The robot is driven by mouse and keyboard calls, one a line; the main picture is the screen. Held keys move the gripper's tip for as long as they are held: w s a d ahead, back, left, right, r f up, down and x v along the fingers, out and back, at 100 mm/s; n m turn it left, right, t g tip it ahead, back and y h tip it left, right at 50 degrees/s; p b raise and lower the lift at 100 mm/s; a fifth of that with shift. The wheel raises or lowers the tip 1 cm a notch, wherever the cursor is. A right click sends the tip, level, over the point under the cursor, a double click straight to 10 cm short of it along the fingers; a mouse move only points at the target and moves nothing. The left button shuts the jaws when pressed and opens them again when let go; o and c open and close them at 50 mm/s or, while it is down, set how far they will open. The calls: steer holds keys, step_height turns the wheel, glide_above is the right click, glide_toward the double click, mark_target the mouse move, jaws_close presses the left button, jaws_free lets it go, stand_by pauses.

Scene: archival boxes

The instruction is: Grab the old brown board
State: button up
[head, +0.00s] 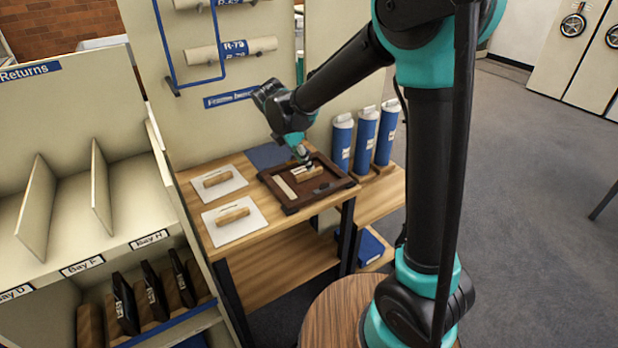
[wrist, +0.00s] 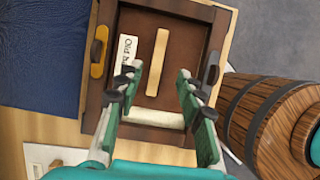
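The brown board (wrist: 182,45) lies inside a dark wooden frame (wrist: 97,95) on the table. It carries a white label, partly covered, starting "Old", and a light wooden handle (wrist: 157,62). In the head view the handle (head: 308,174) stands up from the board, and the frame (head: 333,187) surrounds it. My gripper (wrist: 157,74) is open above the board, with one finger on each side of the handle's near end in the wrist view. I cannot tell whether the fingers touch it. In the head view my gripper (head: 303,157) points down at the handle.
A cream strip (wrist: 155,118) lies along one frame side, with an orange clip (wrist: 98,52) and a grey clip (wrist: 211,72) on others. Two white boards (head: 218,182) with wooden handles lie left. Blue tubes (head: 365,135) stand right. A blue mat (head: 268,155) lies behind.

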mark_target(309, 175)
steer(key=shift+x, duration=2.5)
steer(key=shift+w+a+f, duration=0.15)
steer(key=shift+f, duration=0.1)
jaws_close()
